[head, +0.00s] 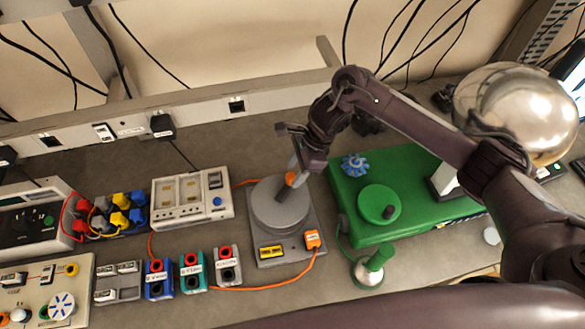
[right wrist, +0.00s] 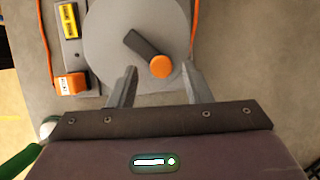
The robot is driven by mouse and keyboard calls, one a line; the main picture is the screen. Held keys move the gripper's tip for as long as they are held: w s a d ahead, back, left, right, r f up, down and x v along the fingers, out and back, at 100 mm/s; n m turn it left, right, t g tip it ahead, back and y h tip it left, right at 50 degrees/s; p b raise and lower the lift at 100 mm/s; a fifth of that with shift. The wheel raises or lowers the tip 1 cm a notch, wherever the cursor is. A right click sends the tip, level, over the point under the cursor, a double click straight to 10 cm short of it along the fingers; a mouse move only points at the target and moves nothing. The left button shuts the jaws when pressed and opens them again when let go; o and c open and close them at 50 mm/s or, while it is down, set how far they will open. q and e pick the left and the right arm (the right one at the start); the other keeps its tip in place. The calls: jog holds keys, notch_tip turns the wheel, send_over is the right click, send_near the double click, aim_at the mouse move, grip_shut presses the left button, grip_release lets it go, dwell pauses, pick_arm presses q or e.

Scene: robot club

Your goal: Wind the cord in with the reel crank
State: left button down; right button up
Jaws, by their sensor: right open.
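The cord reel is a grey disc (head: 268,207) on a grey base (head: 290,249), near the middle of the head view. Its crank is a dark arm with an orange knob (head: 291,179); in the right wrist view the knob (right wrist: 161,67) points toward the camera. An orange cord (head: 290,284) runs from an orange block (head: 313,240) on the base, across the table to the left. My right gripper (right wrist: 159,73) is open, its fingertips on either side of the knob's near edge; I see no clear contact. My left gripper is not in view.
A green board (head: 410,165) with a green disc and blue knob stands right of the reel. A green-and-white stand (head: 369,270) is in front of it. Colored socket blocks (head: 192,273) and a white meter box (head: 192,196) stand left of the reel. A shelf edge runs behind.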

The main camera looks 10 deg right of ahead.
aim_at(285, 187)
jog(key=shift+x, duration=1.05)
jog(key=shift+c, duration=1.5)
jog(key=shift+w, duration=0.1)
grip_shut()
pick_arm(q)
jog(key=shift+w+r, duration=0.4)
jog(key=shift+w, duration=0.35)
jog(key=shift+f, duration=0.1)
pick_arm(e)
jog(key=shift+d, duration=0.1)
